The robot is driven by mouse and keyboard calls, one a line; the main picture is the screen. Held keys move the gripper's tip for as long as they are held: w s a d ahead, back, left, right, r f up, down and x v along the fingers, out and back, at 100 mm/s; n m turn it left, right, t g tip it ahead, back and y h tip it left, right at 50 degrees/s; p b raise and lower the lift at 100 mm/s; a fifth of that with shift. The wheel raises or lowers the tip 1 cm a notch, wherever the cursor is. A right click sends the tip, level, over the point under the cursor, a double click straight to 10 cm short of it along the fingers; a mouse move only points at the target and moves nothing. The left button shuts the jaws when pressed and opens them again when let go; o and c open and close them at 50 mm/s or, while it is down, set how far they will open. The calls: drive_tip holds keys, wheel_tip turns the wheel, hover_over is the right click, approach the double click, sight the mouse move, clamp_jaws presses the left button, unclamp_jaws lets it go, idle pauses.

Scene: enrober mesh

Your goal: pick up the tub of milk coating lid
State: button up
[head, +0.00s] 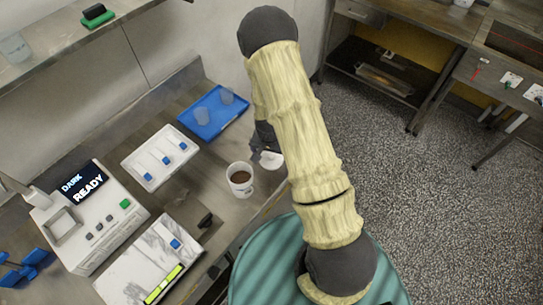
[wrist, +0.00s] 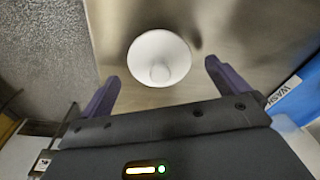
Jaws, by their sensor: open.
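A white round lid with a small raised knob shows in the wrist view (wrist: 159,50), lying on the steel bench between and beyond my fingertips. In the head view the lid (head: 271,160) is partly hidden by my arm. My gripper (wrist: 161,72) is open, with a dark finger on each side of the lid and nothing held. In the head view my gripper (head: 262,140) is mostly hidden behind my arm. A white tub (head: 240,188) with brown coating inside stands uncovered just left of the lid; its label is too small to read.
A blue tray (head: 213,128) holds pale cups behind the tub; a blue edge marked WASH (wrist: 292,95) shows at right in the wrist view. A white panel with blue knobs (head: 150,172) and a machine reading DARK READY (head: 95,235) stand left. The bench edge lies close to the lid.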

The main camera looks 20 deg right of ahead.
drive_tip(key=shift+w+f, duration=0.1)
drive_tip(key=shift+f, duration=0.75)
drive_tip(key=shift+c, duration=0.2)
drive_tip(key=c, duration=1)
